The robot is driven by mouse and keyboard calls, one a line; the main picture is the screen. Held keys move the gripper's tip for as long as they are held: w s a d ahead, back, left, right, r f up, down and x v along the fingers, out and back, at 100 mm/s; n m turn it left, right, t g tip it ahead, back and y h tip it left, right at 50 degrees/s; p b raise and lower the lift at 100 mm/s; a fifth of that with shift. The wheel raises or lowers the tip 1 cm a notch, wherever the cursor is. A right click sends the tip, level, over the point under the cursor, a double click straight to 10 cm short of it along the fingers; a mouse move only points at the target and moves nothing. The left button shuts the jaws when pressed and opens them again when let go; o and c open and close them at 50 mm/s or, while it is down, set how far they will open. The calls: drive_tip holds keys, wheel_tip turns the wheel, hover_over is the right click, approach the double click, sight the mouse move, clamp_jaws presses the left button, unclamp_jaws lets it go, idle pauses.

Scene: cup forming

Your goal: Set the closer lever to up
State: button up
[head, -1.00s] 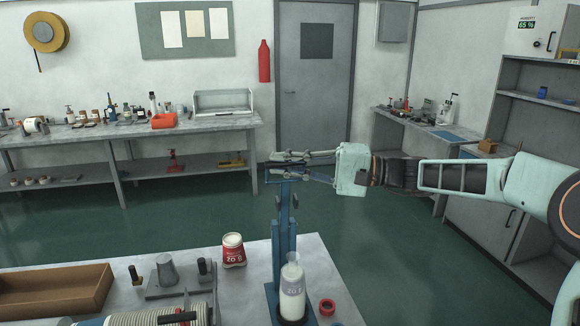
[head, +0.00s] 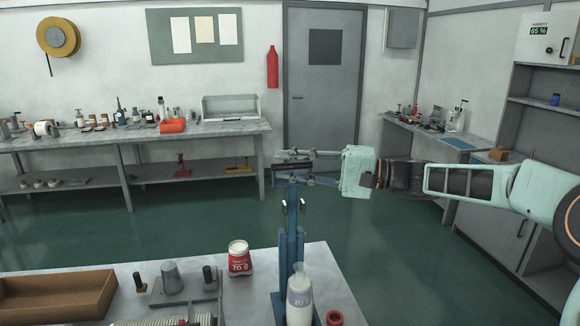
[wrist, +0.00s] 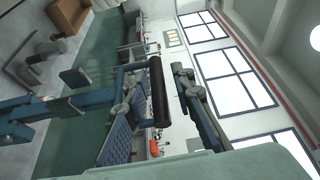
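The closer is a blue upright stand (head: 291,240) on the near bench, with its lever at the top. The lever's black grip (head: 292,166) lies about level high above the bench, and it also shows in the wrist view (wrist: 158,92). My gripper (head: 292,165) reaches in from the right, one finger above the grip and one below. In the wrist view my gripper (wrist: 160,100) has its fingers apart on either side of the grip, with a gap on the right side. Contact on the left side is unclear. A white bottle (head: 299,297) stands at the closer's foot.
The near bench (head: 255,300) also carries a red-and-white tub (head: 239,257), a red cap (head: 335,318), a brown tray (head: 60,297) and a grey metal fixture (head: 172,280). Open green floor (head: 370,240) lies beyond. A long workbench (head: 100,138) stands along the back wall.

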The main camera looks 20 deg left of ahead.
drive_tip(key=shift+o, duration=0.3)
drive_tip(key=w+d, duration=0.1)
drive_tip(key=d, duration=1.1)
drive_tip(key=shift+w+f, duration=0.15)
drive_tip(key=shift+w, duration=0.25)
